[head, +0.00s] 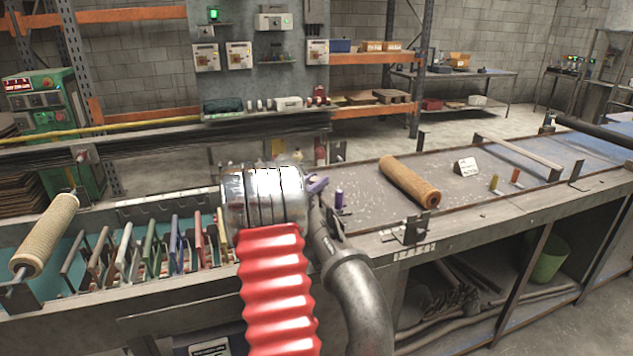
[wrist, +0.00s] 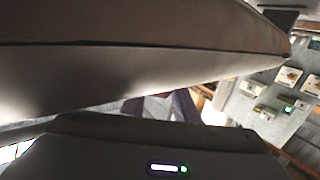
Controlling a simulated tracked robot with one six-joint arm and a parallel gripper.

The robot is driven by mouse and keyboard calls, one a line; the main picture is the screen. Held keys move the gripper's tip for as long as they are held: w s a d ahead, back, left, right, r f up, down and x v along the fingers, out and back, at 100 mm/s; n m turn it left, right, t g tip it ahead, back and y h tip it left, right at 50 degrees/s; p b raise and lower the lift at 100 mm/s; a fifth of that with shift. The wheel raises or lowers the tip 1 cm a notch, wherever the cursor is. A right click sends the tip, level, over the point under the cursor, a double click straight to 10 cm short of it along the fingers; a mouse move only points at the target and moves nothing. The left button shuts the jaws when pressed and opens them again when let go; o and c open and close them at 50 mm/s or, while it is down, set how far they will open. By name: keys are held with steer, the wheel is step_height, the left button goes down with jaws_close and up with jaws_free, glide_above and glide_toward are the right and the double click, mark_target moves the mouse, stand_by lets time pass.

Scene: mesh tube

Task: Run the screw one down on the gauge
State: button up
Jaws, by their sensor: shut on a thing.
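My gripper (wrist: 172,108) is mostly hidden in the head view behind the ribbed metal end of my arm. A small purple piece (head: 317,184) sticks out to the right of that metal end, and a dark purple shape (wrist: 185,103) shows between large close surfaces in the wrist view. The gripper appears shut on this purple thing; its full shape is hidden. An upright purple peg (head: 339,198) stands on the bench just to its right. A brown mesh tube (head: 410,182) lies on the bench. I cannot tell which thing is the gauge.
A pale mesh tube (head: 45,235) sits on a rod at the left. Several coloured plates (head: 150,243) stand in a rack. A small white sign (head: 466,167), a yellow peg (head: 494,183) and an orange peg (head: 515,176) stand farther right. The bench between them is mostly clear.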

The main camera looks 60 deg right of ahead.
steer(key=shift+w+a+f+m+g, duration=0.15)
steer(key=shift+m+g, duration=0.25)
steer(key=shift+g, duration=0.2)
steer(key=shift+f+m+g+y, duration=0.1)
steer(key=shift+m+g+y, duration=0.9)
steer(key=shift+m+g, duration=0.85)
steer(key=shift+m+g+y, duration=0.75)
steer(key=shift+g+y, duration=0.25)
steer(key=shift+g, duration=0.75)
steer(key=shift+m+g+y, duration=0.9)
steer(key=shift+g+y, duration=0.1)
steer(key=shift+r, duration=0.25)
steer(key=o, duration=1.1)
steer(key=shift+c, duration=0.2)
steer(key=shift+v, duration=3.6)
